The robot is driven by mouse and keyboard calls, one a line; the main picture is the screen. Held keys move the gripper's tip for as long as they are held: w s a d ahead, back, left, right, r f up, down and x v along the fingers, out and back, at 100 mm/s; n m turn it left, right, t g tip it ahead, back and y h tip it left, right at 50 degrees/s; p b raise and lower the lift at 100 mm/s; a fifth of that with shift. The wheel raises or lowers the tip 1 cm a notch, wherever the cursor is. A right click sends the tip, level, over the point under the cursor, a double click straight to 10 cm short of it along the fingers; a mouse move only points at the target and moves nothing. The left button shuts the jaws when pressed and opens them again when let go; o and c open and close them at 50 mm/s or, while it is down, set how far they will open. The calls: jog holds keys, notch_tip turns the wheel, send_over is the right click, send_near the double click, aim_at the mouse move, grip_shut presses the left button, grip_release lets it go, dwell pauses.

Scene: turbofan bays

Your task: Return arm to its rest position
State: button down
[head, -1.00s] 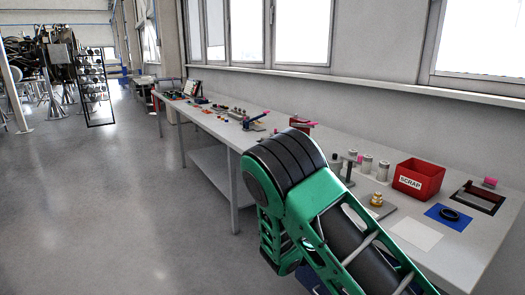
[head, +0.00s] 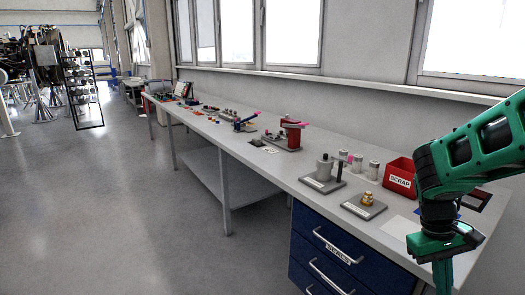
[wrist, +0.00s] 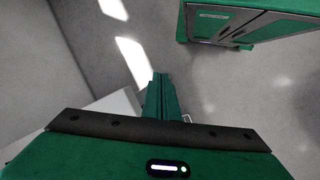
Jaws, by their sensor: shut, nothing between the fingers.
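My arm, green and black, stands at the right of the head view, bent over in front of the bench. My gripper (head: 443,278) points down at the lower right, in front of the bench, with its tips at or past the picture's bottom edge. In the wrist view my gripper (wrist: 160,84) shows its green fingers together with nothing between them. Below the fingers there is grey floor with bright reflections.
The long grey bench (head: 245,150) runs along the window wall. On it are a red SCRAP bin (head: 400,178), partly behind my arm, a brass part on a plate (head: 366,202), and several fixtures. Blue drawers (head: 335,255) sit under it. Open floor (head: 100,210) lies left.

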jog(key=s+a+r+m+t+y, duration=0.1)
jog(key=s+r+m, duration=0.1)
jog(key=s, duration=0.3)
jog(key=s+r+m+t+y, duration=0.1)
jog(key=s+r+m+y, duration=0.1)
jog(key=s, duration=0.4)
jog(key=shift+s+a+r+m+t, duration=0.35)
jog(key=shift+r+m, duration=0.45)
jog(key=shift+m, duration=0.2)
